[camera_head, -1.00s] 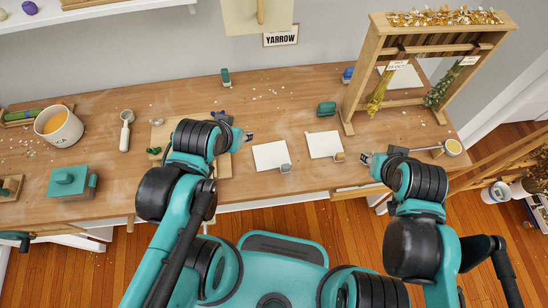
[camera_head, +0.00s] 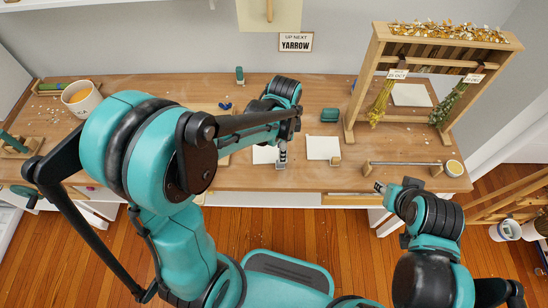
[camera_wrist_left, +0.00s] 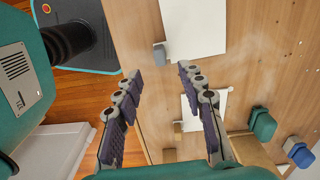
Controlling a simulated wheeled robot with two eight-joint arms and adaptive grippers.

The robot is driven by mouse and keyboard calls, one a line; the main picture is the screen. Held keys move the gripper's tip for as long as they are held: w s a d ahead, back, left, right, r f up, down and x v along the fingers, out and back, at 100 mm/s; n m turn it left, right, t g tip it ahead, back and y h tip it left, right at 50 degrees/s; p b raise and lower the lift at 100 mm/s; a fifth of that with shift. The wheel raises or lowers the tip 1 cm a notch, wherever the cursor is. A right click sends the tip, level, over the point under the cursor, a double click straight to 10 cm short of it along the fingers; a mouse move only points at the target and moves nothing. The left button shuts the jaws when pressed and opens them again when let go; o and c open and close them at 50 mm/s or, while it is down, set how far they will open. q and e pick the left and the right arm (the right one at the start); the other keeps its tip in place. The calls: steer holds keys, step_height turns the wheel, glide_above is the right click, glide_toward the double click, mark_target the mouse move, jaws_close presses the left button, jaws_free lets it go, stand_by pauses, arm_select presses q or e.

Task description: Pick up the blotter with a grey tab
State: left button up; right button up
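The blotter with a grey tab is a white sheet (camera_head: 264,155), partly covered by my left arm in the head view; its grey tab is hidden there behind the gripper. In the left wrist view the sheet (camera_wrist_left: 195,28) and grey tab (camera_wrist_left: 160,54) show clearly, with the tab just beyond the gap between the fingertips. My left gripper (camera_head: 282,158) is open and empty above the tab, also seen in the wrist view (camera_wrist_left: 159,76). A second white blotter (camera_head: 323,147) with a tan tab (camera_head: 335,162) lies to the right. My right gripper (camera_head: 379,187) is off the table's front edge.
A teal block (camera_head: 330,115) sits behind the second blotter. A wooden rack (camera_head: 349,128) with hanging bundles stands at the right. A bar on wooden supports (camera_head: 404,164) and a yellow-filled cup (camera_head: 453,168) are at the front right.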

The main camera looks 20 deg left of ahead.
mark_target(267, 155)
arm_select(q)
step_height(267, 155, down, 7)
steer(key=b, duration=0.3)
steer(key=shift+f, duration=0.1)
jaws_close()
